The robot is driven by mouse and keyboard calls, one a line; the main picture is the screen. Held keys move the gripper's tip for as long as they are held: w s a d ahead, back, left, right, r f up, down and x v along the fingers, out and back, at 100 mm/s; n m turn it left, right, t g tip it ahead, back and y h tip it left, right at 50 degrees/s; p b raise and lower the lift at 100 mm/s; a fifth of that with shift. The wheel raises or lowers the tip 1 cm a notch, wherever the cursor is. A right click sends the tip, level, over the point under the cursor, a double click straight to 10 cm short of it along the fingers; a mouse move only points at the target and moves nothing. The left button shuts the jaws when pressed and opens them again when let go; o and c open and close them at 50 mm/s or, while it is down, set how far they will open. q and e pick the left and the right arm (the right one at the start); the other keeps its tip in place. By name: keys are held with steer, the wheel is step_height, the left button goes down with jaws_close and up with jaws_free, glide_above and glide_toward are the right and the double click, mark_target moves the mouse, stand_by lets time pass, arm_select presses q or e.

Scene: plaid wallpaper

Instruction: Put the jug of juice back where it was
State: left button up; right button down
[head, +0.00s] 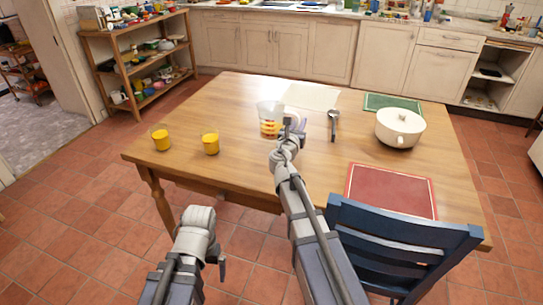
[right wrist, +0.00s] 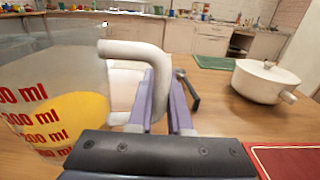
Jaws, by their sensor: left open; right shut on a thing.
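A clear measuring jug (head: 267,110) with red ml marks and yellow juice low inside is over the middle of the wooden table (head: 230,100). My right gripper (head: 291,123) is at the right side of the jug. In the right wrist view the purple fingers (right wrist: 162,105) are shut on the jug's white handle (right wrist: 130,48), and the jug (right wrist: 40,75) looks upright. Its base is hidden there, so I cannot tell whether it touches the table. My left gripper (head: 221,266) is low in front of the table, empty and open.
Two glasses of yellow juice (head: 161,139) (head: 210,142) stand at the table's left. A pale mat (head: 310,96), dark utensil (head: 334,122), green mat (head: 392,106), white pot (head: 400,127) and red mat (head: 391,190) lie right. A blue chair (head: 400,238) stands at the near edge.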

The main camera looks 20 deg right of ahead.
steer(key=shift+f+b, duration=5.05)
steer(key=shift+f, duration=0.15)
steer(key=c, duration=0.8)
jaws_free()
steer(key=shift+c, duration=0.2)
steer(key=shift+s+a+r, duration=0.1)
steer(key=shift+s+r, duration=0.1)
steer(key=shift+s, duration=0.05)
steer(key=v, duration=1.1)
steer(key=shift+s+a, duration=0.2)
